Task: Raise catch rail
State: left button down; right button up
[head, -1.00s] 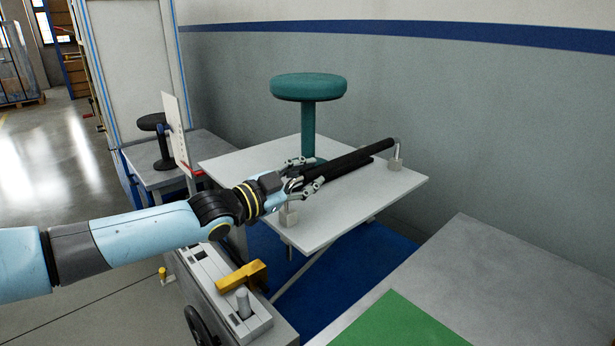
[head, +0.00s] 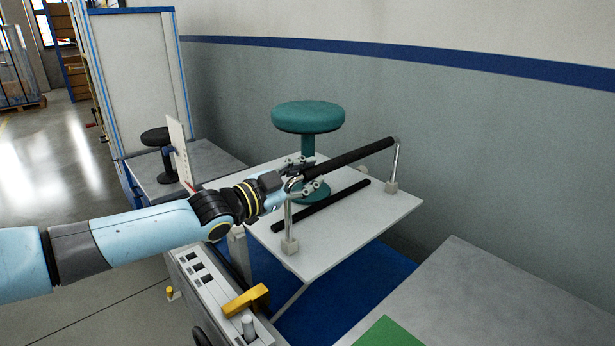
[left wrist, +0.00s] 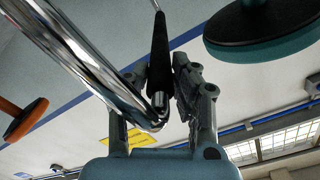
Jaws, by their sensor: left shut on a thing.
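The catch rail (head: 350,158) is a black padded bar on bent chrome legs. It stands above the white table (head: 345,235), its legs rising from two small pale blocks. My left gripper (head: 302,179) is shut on its near left end, beside the bend. In the left wrist view the black padding (left wrist: 160,55) and a shiny chrome leg (left wrist: 75,50) run close to my left gripper (left wrist: 168,92); the exact finger contact is partly hidden. A second black bar (head: 322,206) lies on the table beneath the rail. My right gripper is not in view.
A teal round stool (head: 308,117) stands on the table just behind the rail. A control box with a yellow handle (head: 246,300) is in front. A grey table (head: 480,290) with a green mat (head: 388,334) is at the right. A small black stool (head: 158,137) stands at the left.

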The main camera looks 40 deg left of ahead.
pick_arm(q)
notch_tip(320, 180, up, 6)
jog(key=p, duration=0.4)
jog(key=shift+p, duration=0.3)
jog(key=shift+w+r+p, duration=0.1)
jog(key=shift+r+p, duration=0.35)
jog(key=c, duration=1.2)
grip_release()
jog(key=shift+o, duration=0.6)
jog(key=shift+f, duration=0.1)
jog(key=s+a, duration=0.1)
jog(key=s, duration=1.1)
